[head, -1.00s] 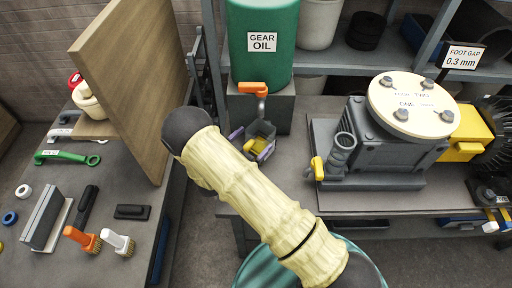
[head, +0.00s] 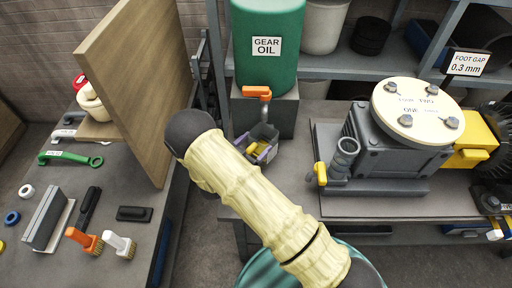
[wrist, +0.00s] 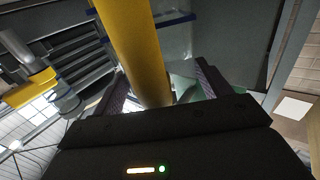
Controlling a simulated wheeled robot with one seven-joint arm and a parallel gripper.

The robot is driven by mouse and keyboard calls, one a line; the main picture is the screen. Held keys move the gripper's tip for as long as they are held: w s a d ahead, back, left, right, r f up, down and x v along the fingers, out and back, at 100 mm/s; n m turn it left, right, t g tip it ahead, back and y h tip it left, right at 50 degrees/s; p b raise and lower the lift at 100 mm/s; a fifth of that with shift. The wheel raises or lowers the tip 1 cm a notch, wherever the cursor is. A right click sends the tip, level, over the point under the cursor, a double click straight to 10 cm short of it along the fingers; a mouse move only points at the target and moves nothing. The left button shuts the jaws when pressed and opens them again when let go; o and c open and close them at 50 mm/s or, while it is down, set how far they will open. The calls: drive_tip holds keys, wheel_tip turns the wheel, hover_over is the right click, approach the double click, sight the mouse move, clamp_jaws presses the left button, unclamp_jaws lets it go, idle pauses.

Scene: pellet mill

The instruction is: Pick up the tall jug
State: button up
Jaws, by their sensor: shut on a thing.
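My gripper (head: 262,146) is in front of the gear oil tank's stand, below and slightly right of the orange tap. It is shut on a yellow round bar (wrist: 138,50), which runs between its purple-padded fingers and out of the top of the wrist view. In the head view only a small yellow part (head: 257,149) shows between the fingers. I cannot tell from the frames whether this bar belongs to the tall jug. A cream jug-like vessel with a red top (head: 88,98) stands at the left, partly hidden behind the wooden board.
The green gear oil tank (head: 268,60) with its orange tap (head: 257,92) is just behind my gripper. A grey machine with a cream round cover (head: 416,106) stands on the right bench. The wooden board (head: 140,85) stands upright at the left bench's edge. Tools lie there.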

drive_tip(key=shift+d+r, duration=0.1)
drive_tip(key=shift+r, duration=0.35)
wheel_tip(320, 180, up, 3)
drive_tip(key=shift+s+f+b, duration=0.1)
drive_tip(key=shift+f+b, duration=0.1)
drive_tip(key=shift+b, duration=0.6)
drive_tip(key=b+v, duration=0.5)
drive_tip(key=v, duration=1.3)
